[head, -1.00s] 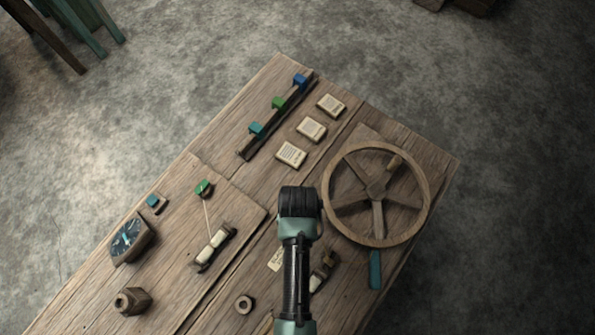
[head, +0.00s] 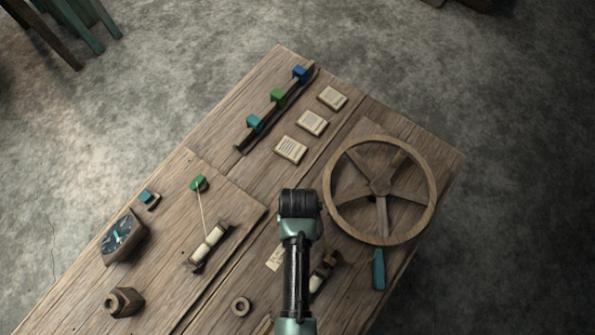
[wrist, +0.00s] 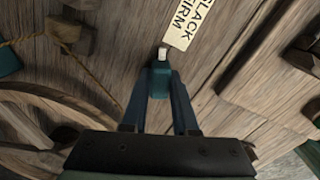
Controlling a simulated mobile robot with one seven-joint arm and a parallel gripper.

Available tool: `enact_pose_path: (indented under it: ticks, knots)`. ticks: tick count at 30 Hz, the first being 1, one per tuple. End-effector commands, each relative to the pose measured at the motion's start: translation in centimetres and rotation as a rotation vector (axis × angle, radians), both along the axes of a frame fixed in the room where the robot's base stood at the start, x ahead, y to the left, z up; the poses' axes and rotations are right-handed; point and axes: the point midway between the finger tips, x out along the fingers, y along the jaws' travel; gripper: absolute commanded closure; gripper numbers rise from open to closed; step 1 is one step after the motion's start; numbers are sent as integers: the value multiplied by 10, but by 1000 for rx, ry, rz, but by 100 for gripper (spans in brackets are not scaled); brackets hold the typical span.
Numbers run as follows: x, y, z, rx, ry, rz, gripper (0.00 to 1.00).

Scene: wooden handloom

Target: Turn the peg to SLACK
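The peg (wrist: 160,78) is a teal block with a white tip in the wrist view. It sits between the two blue fingers of my gripper (wrist: 161,92), which appear closed on its sides. Its white tip points up toward a cream label (wrist: 190,22) reading SLACK and FIRM, nearest the label's lower left end. In the head view the label (head: 275,257) shows partly beside my arm. My arm hides the peg and fingertips there.
A large spoked wooden wheel (head: 328,205) stands right of my arm, with a teal handle (head: 378,269) below it. A slider rail (head: 246,145) with coloured blocks, paper cards (head: 312,123), a dial (head: 123,237) and a spool (head: 209,243) sit on the wooden bench.

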Motion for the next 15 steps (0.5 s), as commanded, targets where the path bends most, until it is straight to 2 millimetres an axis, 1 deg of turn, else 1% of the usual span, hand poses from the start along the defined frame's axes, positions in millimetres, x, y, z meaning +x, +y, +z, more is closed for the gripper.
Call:
enact_pose_path:
  ticks: [1, 2, 3, 6, 8, 15]
  knots:
    - [-2, 0, -2, 1, 4, 0, 92]
    - [-2, 0, -2, 1, 4, 0, 98]
    - [-2, 0, -2, 1, 5, 0, 100]
    - [-2, 0, -2, 2, 6, -12, 100]
    - [-3, 1, -1, 1, 7, -51, 100]
    - [-3, 1, 0, 2, 9, -357, 100]
